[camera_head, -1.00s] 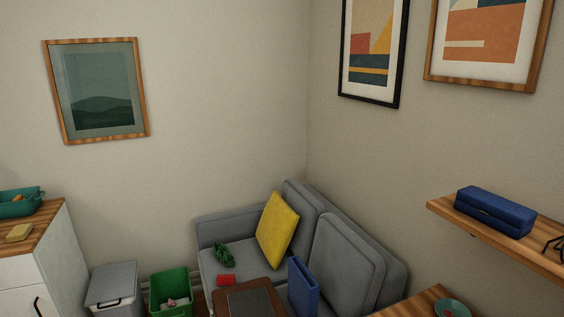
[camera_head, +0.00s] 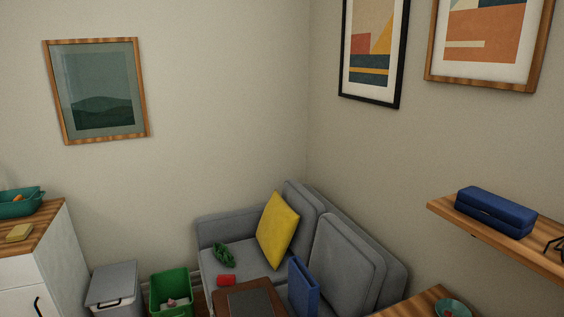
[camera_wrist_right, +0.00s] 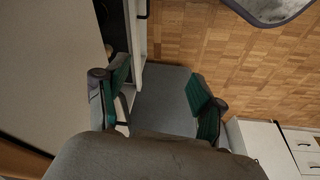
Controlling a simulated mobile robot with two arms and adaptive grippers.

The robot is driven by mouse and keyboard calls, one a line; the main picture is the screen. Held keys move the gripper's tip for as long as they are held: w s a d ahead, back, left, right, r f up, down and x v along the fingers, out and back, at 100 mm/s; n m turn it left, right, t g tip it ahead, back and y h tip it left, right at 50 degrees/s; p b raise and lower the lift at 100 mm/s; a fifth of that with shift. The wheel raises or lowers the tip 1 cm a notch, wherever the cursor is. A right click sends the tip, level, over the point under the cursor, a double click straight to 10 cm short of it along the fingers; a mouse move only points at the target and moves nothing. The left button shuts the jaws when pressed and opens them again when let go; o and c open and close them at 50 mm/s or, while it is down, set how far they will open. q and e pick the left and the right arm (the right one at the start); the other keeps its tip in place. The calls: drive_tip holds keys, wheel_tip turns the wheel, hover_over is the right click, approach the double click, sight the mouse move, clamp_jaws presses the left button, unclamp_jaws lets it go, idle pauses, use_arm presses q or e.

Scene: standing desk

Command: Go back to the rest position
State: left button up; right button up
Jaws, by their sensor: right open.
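My right gripper (camera_wrist_right: 160,95) shows in the right wrist view with its two green-padded fingers spread wide apart. It is open, and nothing is held between the fingers. Below and behind the fingers lies a flat grey surface (camera_wrist_right: 163,100), which I cannot name for certain. My left gripper does not show in any view. Neither arm shows in the head view.
The head view shows a grey sofa (camera_head: 345,262) with a yellow cushion (camera_head: 278,231), a green bin (camera_head: 171,297), a grey lidded bin (camera_head: 112,284), a white cabinet (camera_head: 50,250) and a wall shelf (camera_head: 460,223) with a blue case (camera_head: 496,211). Parquet floor (camera_wrist_right: 215,50) is open in the wrist view.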

drive_tip(key=s+d+f+g, duration=0.1)
drive_tip(key=s+f, duration=0.3)
drive_tip(key=f, duration=0.5)
drive_tip(key=s+f, duration=0.3)
drive_tip(key=f, duration=0.7)
drive_tip(key=s+d+f, duration=0.2)
drive_tip(key=s+f, duration=0.6)
drive_tip(key=s, duration=0.4)
drive_tip(key=shift+s+d+f+g, duration=0.15)
drive_tip(key=shift+s+f+g, duration=0.15)
drive_tip(key=shift+g, duration=0.1)
